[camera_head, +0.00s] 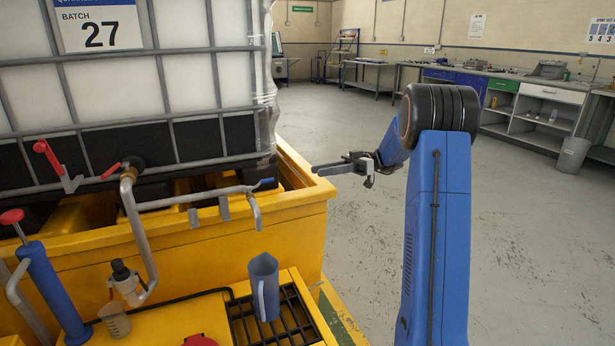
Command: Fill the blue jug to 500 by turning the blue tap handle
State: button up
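The blue jug (264,284) stands upright on a black grate (287,315), with its handle towards me. Any level marks or liquid in it cannot be made out. A grey pipe ends in a downturned spout (256,212) above the jug, with a clear gap between them. The blue tap handle (263,184) is a small lever at the end of this pipe, just above the spout. My gripper (335,168) is to the right of the tap handle, apart from it, pointing left. It is small and seen side-on, so its opening is unclear. Nothing shows held in it.
A yellow bund (290,215) carries a caged white tank (110,85). Red valve levers (47,157), a red-topped blue pump (50,290), a small beaker (115,320) and a black-capped fitting (124,278) are on the left. Open floor (330,125) lies right, with benches behind.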

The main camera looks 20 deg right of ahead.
aim_at(271, 180)
jog(key=shift+a, duration=8.7)
grip_shut()
